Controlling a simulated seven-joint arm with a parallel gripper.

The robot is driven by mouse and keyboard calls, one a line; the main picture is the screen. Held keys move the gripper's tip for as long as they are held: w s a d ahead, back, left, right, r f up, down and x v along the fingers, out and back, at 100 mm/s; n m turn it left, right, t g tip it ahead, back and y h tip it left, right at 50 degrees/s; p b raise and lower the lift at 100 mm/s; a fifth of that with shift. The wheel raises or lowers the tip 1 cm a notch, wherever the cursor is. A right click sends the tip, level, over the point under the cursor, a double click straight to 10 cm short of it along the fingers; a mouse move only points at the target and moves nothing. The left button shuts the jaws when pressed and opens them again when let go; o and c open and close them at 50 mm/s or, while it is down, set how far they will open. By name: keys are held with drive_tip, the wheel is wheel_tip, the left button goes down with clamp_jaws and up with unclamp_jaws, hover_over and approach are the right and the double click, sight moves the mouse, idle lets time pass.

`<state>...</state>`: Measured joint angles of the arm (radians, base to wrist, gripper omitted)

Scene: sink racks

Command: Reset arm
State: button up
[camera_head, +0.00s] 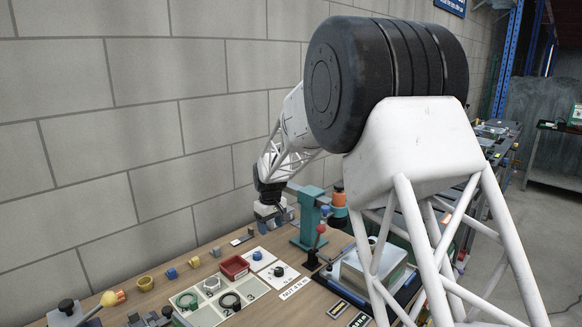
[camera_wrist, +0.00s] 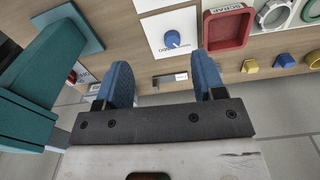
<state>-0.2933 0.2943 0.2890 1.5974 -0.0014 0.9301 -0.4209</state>
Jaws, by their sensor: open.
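The teal press (camera_wrist: 35,85) stands close on the left of the wrist view and also shows in the head view (camera_head: 308,222). My arm hides part of the bench's right side.
A red tray (camera_head: 234,267) and a white sectioned tray (camera_head: 216,301) with rings sit on the bench. A white card with a blue knob (camera_wrist: 172,39) is near the fingers. Yellow and blue small parts (camera_head: 171,273) line the wall side. The block wall (camera_head: 130,140) bounds the bench.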

drive_tip(key=s+d+r+m, duration=0.1)
drive_tip(key=s+d+r, duration=0.45)
drive_tip(key=s, duration=0.25)
drive_tip(key=s+d+r+m+t, duration=0.1)
drive_tip(key=s+d+r+m, duration=0.1)
drive_tip(key=s+d+r, duration=0.55)
drive_tip(key=s+d+r+m, duration=0.15)
drive_tip(key=s+d, duration=0.25)
drive_tip(key=s, duration=0.5)
drive_tip(key=s+d+m, duration=0.2)
drive_tip(key=s+d, duration=0.2)
drive_tip(key=s, duration=1)
drive_tip(key=s+d+f+m+t, duration=0.1)
drive_tip(key=s+d, duration=0.3)
drive_tip(key=s, duration=1.1)
drive_tip(key=shift+s+d+f+m, duration=0.15)
drive_tip(key=shift+d+f+m, duration=0.1)
drive_tip(key=shift+m, duration=0.2)
